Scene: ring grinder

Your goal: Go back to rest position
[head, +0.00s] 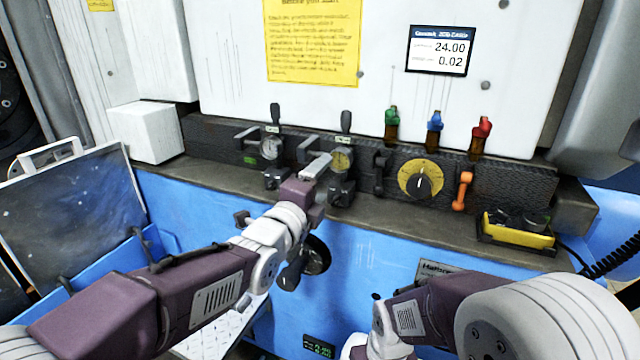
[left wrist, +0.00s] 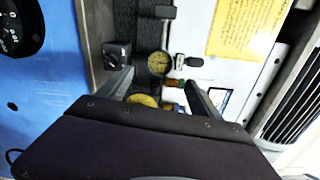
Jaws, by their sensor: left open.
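My left gripper (head: 314,172) is in front of the dark control panel (head: 220,140), near the right-hand dial gauge (head: 342,160). In the left wrist view my left gripper (left wrist: 160,78) has its two fingers apart, with no object held between them. That dial gauge (left wrist: 160,62) shows beyond the gap. The pictures do not settle how far the fingertips are from the panel. My right arm (head: 430,305) comes in at the lower right and bends down to the bottom edge; its gripper is out of the picture.
A yellow tray (head: 517,231) sits on the ledge at right. A tilted dark panel (head: 75,210) stands at left.

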